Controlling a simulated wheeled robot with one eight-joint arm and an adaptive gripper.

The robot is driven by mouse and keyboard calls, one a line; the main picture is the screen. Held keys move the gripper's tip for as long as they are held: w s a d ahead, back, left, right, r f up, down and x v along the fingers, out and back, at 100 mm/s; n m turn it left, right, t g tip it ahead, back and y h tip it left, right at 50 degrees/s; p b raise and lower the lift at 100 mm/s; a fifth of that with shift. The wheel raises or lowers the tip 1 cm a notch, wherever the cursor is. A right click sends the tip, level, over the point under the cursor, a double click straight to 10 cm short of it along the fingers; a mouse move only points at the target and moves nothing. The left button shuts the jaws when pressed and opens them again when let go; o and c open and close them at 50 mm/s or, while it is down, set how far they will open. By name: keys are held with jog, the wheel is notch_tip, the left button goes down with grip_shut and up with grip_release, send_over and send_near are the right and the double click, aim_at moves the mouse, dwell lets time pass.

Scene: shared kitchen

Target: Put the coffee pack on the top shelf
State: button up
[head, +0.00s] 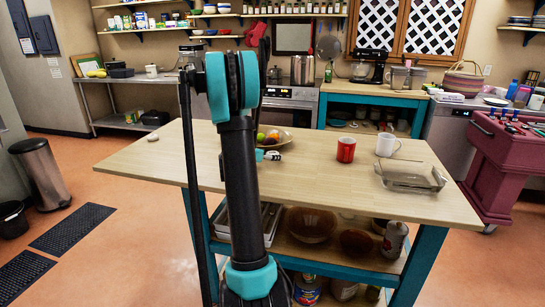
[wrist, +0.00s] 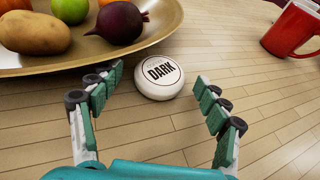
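A white, round pack with "DARK" on its label (wrist: 162,70), which looks like the coffee pack, lies on the wooden table beside the fruit bowl in the wrist view. My gripper (wrist: 158,90) is open, with one finger on each side of the pack's near part and a visible gap on both sides. In the head view my gripper (head: 270,155) is partly hidden behind my arm, and I cannot make out the pack there. Wall shelves hang at the back: an upper one (head: 215,15) and a lower one (head: 215,36). Which is the top shelf meant is unclear.
The fruit bowl (wrist: 60,62) stands close to the left finger. A red mug (head: 346,149), a white mug (head: 387,144) and a glass dish (head: 410,178) stand to the right. A small round grey object (head: 152,137) lies left. The table's left part is mostly clear.

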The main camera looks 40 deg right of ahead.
jog(key=c, duration=1.1)
jog(key=shift+o, duration=0.2)
jog(key=shift+r, duration=0.15)
